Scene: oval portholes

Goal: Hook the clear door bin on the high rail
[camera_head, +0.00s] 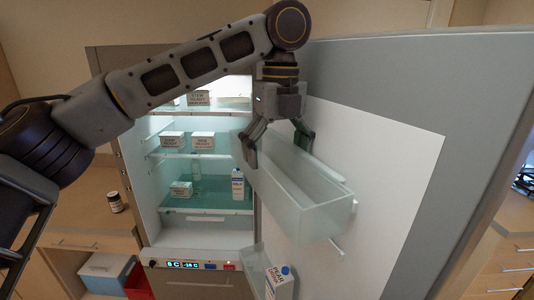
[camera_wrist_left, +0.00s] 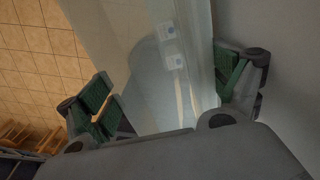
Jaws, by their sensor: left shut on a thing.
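The clear door bin (camera_head: 312,221) is an empty, long see-through tray in front of the white inner face of the open fridge door. My left gripper (camera_head: 277,146) comes down from above and is shut on the bin near its far end. In the left wrist view the bin (camera_wrist_left: 150,65) lies between the green-padded fingers of the gripper (camera_wrist_left: 168,92). A pale rail end (camera_head: 336,251) shows on the door just below the bin's near right end. The bin hides much of the door behind it, so I cannot tell whether it touches a rail. My right gripper is not in view.
The open fridge door (camera_head: 400,160) fills the right side. A lower bin holds a carton (camera_head: 280,284). Fridge shelves (camera_head: 207,203) at the left hold boxes and a white bottle (camera_head: 238,184). A dark jar (camera_head: 115,202) stands on the counter (camera_head: 95,225).

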